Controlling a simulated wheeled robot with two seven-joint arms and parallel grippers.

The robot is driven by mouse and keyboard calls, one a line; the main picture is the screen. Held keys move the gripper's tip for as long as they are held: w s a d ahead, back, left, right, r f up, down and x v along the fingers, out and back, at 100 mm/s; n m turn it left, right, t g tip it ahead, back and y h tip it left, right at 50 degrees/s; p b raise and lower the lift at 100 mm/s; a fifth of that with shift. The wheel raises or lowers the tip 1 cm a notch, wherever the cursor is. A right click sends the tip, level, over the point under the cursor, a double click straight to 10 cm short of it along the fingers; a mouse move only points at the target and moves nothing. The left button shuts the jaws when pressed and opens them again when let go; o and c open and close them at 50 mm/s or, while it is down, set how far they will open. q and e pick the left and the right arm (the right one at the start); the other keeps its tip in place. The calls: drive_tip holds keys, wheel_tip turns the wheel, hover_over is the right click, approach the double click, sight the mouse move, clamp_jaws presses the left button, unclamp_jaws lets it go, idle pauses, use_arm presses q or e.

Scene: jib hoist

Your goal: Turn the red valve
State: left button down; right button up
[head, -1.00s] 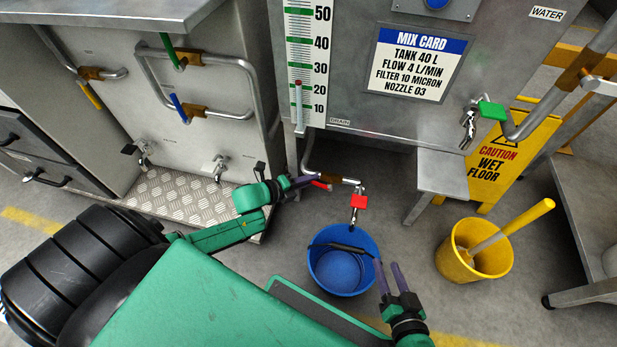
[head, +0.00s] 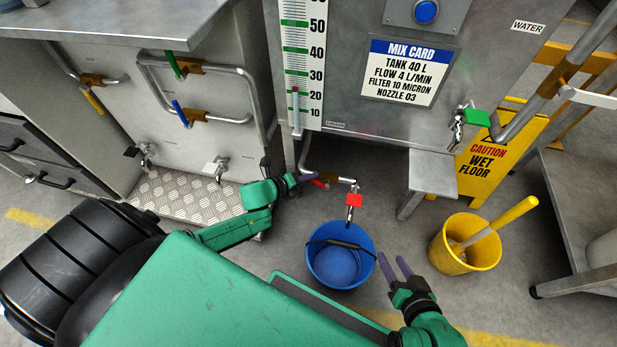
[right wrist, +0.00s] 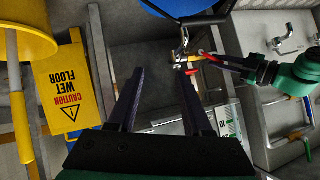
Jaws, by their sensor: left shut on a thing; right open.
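The red valve (head: 320,183) is a red lever by the brass fitting on the drain pipe under the tank. My left gripper (head: 310,179) is shut on this lever. It covers part of the lever, so the lever's exact angle is hard to tell. In the right wrist view the red lever (right wrist: 206,56) runs from the brass fitting into my left gripper's purple fingers (right wrist: 214,60). My right gripper (head: 391,262) is open and empty, right of the blue bucket. Its two fingers (right wrist: 162,76) are spread in the right wrist view.
A red-handled tap (head: 353,200) ends the drain pipe above the blue bucket (head: 341,280). A yellow bucket (head: 456,260) with a yellow-handled tool and a wet floor sign (head: 487,170) stand right. A green-handled tap (head: 477,118) is on the tank's right.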

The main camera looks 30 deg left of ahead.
use_arm(q)
drive_tip(key=c, duration=0.8)
unclamp_jaws()
drive_tip(key=p+v, duration=0.6)
drive_tip(key=v, duration=0.8)
drive_tip(key=shift+s+r, duration=0.2)
drive_tip(key=shift+s, duration=0.05)
use_arm(e)
drive_tip(key=s+d+r+g+h, duration=0.5)
drive_tip(key=s+d+r+g, duration=0.1)
drive_tip(key=d, duration=0.6)
drive_tip(key=shift+d+r+g, duration=0.25)
drive_tip(key=shift+r+g, duration=0.45)
drive_tip(key=shift+r, duration=0.1)
use_arm(q)
drive_tip(key=shift+a, duration=0.1)
